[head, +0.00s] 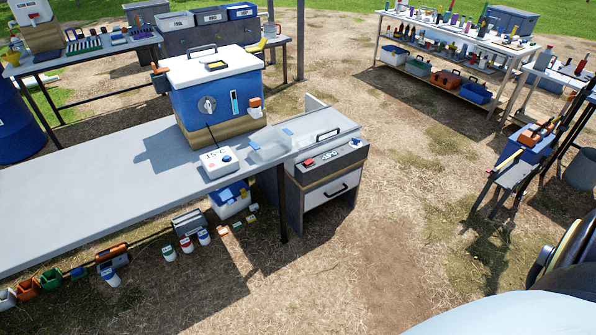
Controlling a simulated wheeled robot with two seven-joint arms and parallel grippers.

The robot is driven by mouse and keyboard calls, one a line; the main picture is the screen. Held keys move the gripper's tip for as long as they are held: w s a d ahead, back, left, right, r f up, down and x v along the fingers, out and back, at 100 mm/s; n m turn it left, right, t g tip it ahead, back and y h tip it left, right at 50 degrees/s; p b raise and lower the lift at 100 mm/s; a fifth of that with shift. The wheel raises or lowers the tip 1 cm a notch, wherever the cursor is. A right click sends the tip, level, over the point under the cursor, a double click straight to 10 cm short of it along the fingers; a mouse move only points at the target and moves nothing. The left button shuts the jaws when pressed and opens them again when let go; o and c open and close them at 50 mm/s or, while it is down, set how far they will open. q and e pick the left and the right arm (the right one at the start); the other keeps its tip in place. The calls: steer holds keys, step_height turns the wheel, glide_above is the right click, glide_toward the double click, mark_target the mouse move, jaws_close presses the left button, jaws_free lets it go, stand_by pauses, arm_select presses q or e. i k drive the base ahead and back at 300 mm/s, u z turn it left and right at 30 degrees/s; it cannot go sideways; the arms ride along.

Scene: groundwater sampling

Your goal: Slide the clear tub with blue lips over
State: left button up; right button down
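The clear tub (270,148) is a faint, see-through box on the right part of the long grey table (90,190). Small blue lips show at its left end and at its upper right. It stands in front of the blue cooler (205,105) and to the right of a white box with a temperature display (220,161). Its contents, if any, are too faint to tell. Neither of my grippers is in view.
A drawer cabinet (328,190) with a dark handle stands at the table's right end. The left part of the tabletop is clear. A white shelf (395,52) with bottles is at the back right. Bare ground lies between.

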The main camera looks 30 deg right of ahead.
mark_target(269, 144)
steer(key=u, duration=0.1)
steer(key=k, duration=0.5)
steer(key=z, duration=1.15)
steer(key=i, duration=2.15)
steer(key=u, duration=1)
